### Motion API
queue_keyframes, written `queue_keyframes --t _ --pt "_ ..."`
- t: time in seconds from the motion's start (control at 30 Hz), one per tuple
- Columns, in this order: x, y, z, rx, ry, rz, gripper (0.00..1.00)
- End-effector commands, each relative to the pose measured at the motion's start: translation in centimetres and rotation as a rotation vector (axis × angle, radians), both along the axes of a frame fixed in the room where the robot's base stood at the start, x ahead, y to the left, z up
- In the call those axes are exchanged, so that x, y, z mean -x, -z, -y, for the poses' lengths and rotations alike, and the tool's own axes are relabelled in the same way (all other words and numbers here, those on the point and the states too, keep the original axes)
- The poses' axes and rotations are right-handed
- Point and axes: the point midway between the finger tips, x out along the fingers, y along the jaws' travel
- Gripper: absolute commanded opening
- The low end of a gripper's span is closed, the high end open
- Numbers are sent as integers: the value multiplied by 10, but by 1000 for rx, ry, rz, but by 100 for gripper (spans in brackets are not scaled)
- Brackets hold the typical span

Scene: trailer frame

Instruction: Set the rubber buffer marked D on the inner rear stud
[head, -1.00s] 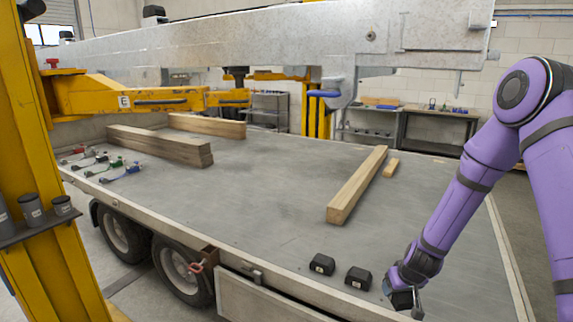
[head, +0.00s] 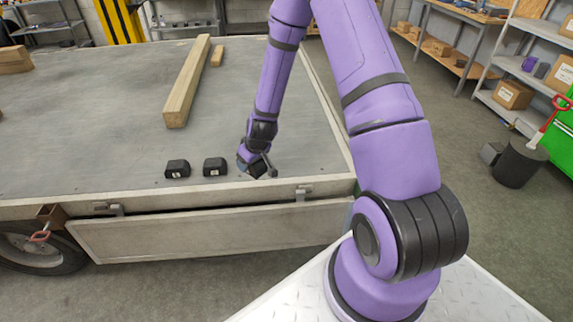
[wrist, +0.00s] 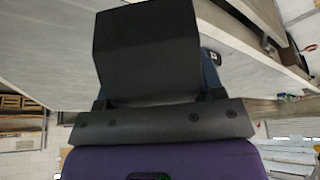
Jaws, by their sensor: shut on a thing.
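My gripper (head: 257,172) is low over the near edge of the trailer deck, just right of two black rubber buffers. It is shut on a dark block, a buffer (wrist: 147,50) that fills the upper middle of the wrist view. No letter shows on its visible faces. One loose buffer (head: 177,169) and another (head: 214,167) rest on the deck with small white marks too small to read. I cannot tell whether the held buffer touches the deck. The inner rear stud is not in view.
The deck (head: 120,120) carries a long timber (head: 188,80) and a short wood piece (head: 217,56). A trailer wheel (head: 40,245) is at lower left. Shelves with boxes (head: 513,93) and a dark bin (head: 518,160) stand at right.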

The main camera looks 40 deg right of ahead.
Motion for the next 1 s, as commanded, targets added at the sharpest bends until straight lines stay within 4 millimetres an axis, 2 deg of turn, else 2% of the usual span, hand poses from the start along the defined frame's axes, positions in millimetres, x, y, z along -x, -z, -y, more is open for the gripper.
queue_keyframes --t 0.37,0.7,0.83,1.0 --pt "24 47 60 -3 -345 -1 30" --pt "62 92 122 -2 -762 1 30" --pt "73 101 138 -1 -871 1 30" --pt "80 106 145 0 -932 1 30"
